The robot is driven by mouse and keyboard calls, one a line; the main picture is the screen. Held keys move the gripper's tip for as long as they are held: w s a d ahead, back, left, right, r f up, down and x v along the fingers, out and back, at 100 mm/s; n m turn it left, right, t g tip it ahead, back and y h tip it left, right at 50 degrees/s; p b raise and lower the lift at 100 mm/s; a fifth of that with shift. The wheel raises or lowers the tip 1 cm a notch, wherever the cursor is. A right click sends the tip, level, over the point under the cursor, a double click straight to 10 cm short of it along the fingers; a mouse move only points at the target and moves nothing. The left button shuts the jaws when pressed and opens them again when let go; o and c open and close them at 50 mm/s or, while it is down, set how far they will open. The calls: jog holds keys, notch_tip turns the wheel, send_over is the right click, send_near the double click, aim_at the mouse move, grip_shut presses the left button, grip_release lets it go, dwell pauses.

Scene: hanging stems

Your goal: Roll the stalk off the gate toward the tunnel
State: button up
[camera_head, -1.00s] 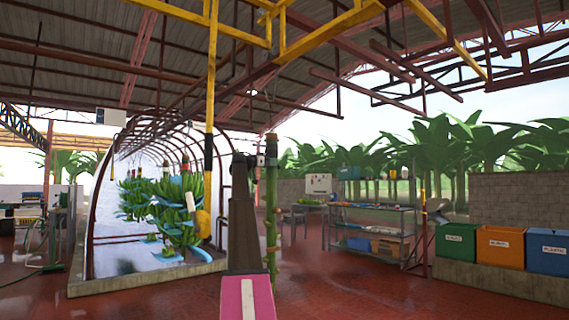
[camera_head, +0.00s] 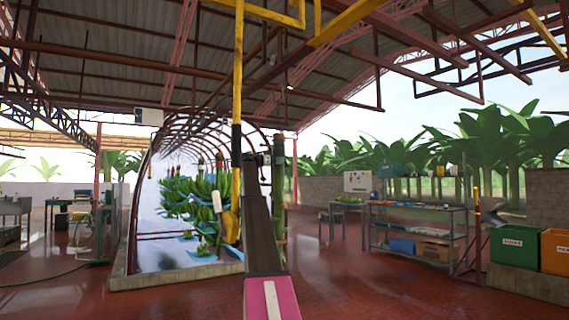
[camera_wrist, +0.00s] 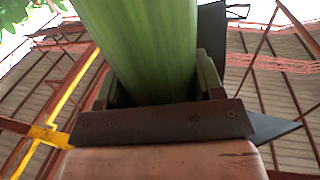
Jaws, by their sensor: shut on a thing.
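The green stalk (camera_head: 279,185) stands upright, partly hidden behind my arm in the head view. In the wrist view the stalk (camera_wrist: 145,45) fills the space between the jaws. My gripper (camera_wrist: 160,88) is shut on it. The tunnel (camera_head: 190,140), an arched frame with whitish sheeting, stands just left of my arm. Green bunches with blue sheets (camera_head: 195,205) hang in it. A yellow and black pole (camera_head: 237,120) hangs in front of its right side. I cannot make out which part is the gate.
A low concrete kerb (camera_head: 170,278) edges the tunnel. A metal shelf (camera_head: 415,225) and a table (camera_head: 345,208) stand to the right. A green bin (camera_head: 515,246) and an orange bin (camera_head: 556,250) are at far right. Red floor between is clear.

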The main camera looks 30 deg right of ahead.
jog(key=shift+w, duration=0.4)
jog(key=o, duration=1.3)
jog(key=shift+c, duration=0.2)
jog(key=shift+s, duration=0.15)
